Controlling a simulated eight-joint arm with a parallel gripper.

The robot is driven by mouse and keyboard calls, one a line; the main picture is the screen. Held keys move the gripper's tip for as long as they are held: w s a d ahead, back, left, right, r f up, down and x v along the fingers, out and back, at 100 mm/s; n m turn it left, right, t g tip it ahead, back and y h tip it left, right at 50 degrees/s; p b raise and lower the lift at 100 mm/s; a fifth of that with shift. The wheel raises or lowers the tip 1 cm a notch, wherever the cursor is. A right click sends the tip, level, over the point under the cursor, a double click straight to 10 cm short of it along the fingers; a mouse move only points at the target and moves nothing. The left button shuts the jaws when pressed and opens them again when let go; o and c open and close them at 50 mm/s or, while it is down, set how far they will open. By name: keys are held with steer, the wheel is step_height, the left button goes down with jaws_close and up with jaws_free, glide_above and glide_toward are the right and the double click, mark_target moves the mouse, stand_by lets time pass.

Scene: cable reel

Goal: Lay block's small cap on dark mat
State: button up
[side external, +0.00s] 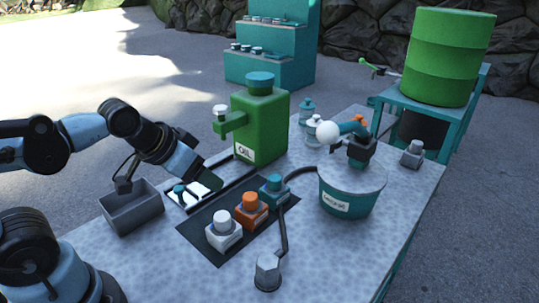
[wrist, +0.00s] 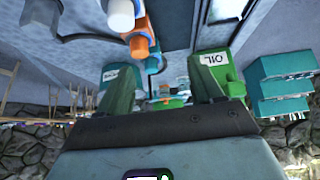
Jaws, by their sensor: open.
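The green oil block (side external: 262,130) stands upright at the back of the table, with a wide teal cap on top. Its small white cap (side external: 221,110) sits on the upturned end of its side spout. The dark mat (side external: 243,243) lies flat in front of the block, holding white, orange and teal knobbed blocks. My gripper (side external: 208,184) is low, left of the mat and below the spout, apart from the small cap. In the wrist view its two fingers (wrist: 165,92) are spread with nothing held between them. The oil block (wrist: 210,66) shows beyond the right finger; I cannot make out its small cap there.
A grey open bin (side external: 133,212) stands left of my gripper. A white tray (side external: 182,197) lies beside it. A teal pot (side external: 350,198) with a dark hose stands to the right, and a grey knob (side external: 267,272) stands at the front. Bare table shows at front left.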

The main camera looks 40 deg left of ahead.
steer(key=w+d+r+n+g, duration=0.3)
steer(key=w+d+r+g, duration=0.1)
steer(key=w+g, duration=0.4)
glide_above(251, 195)
steer(key=shift+t, duration=0.4)
steer(key=f, duration=0.6)
steer(key=shift+s+a+f, duration=0.2)
steer(key=shift+s+f, duration=0.05)
steer(key=shift+s, duration=0.05)
steer(key=shift+w+d+f, duration=0.1)
steer(key=shift+f, duration=1.2)
steer(key=shift+w+d+f, duration=0.1)
steer(key=shift+f, duration=1.15)
steer(key=c, duration=1.2)
steer(key=shift+r, duration=0.15)
